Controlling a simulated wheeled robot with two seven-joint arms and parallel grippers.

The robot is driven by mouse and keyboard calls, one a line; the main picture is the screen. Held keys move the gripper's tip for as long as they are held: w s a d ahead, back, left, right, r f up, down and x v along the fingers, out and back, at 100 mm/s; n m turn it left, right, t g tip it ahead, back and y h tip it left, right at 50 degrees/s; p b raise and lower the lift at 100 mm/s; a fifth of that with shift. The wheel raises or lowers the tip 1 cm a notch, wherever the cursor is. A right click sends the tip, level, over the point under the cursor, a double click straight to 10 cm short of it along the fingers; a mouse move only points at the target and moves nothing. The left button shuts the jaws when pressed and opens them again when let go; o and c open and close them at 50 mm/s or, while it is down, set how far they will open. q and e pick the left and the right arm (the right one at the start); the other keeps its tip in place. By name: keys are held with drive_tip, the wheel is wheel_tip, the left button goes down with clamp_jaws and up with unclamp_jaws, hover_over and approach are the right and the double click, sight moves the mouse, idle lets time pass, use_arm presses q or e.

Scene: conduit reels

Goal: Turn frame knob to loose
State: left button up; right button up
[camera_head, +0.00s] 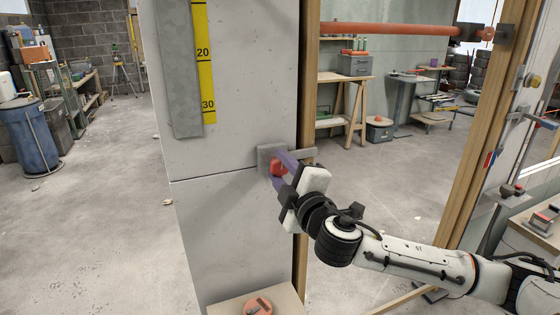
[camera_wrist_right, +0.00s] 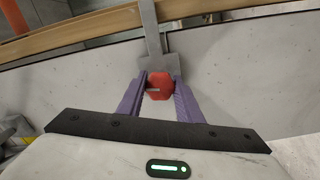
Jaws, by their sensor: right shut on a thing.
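The frame knob is a small red knob (camera_head: 277,169) on a grey metal plate (camera_head: 265,155), fixed to the pale wall panel beside a wooden post. In the right wrist view the red knob (camera_wrist_right: 159,86) sits between the two purple fingers, with a light mark on its face. My right gripper (camera_head: 280,170) reaches in from the right and is shut on the knob; it also shows in the right wrist view (camera_wrist_right: 160,90). The finger contact is partly hidden in the head view. My left gripper is not in view.
A yellow ruler strip (camera_head: 204,65) and a grey metal strip (camera_head: 181,70) are on the panel above. An orange conduit (camera_head: 390,29) spans the opening at the top. A small wooden surface with an orange item (camera_head: 258,306) stands below. Wooden posts flank the opening.

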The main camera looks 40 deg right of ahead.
drive_tip(key=shift+r+n, duration=0.1)
drive_tip(key=shift+n, duration=0.4)
drive_tip(key=n+p, duration=0.3)
drive_tip(key=n, duration=0.1)
drive_tip(key=shift+n+p, duration=0.3)
drive_tip(key=shift+p, duration=0.05)
drive_tip(key=n+p, duration=0.2)
drive_tip(key=n, duration=0.1)
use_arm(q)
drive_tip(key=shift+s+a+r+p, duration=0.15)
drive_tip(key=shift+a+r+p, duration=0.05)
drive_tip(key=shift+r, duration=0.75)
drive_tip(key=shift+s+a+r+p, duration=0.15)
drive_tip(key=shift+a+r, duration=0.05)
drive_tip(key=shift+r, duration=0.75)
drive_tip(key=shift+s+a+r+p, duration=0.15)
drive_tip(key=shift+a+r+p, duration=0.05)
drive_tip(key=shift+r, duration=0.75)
use_arm(e)
drive_tip(key=shift+n, duration=0.8)
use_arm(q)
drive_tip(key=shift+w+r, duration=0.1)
use_arm(e)
drive_tip(key=o, duration=1)
drive_tip(key=shift+o, duration=0.2)
drive_tip(key=shift+s, duration=0.15)
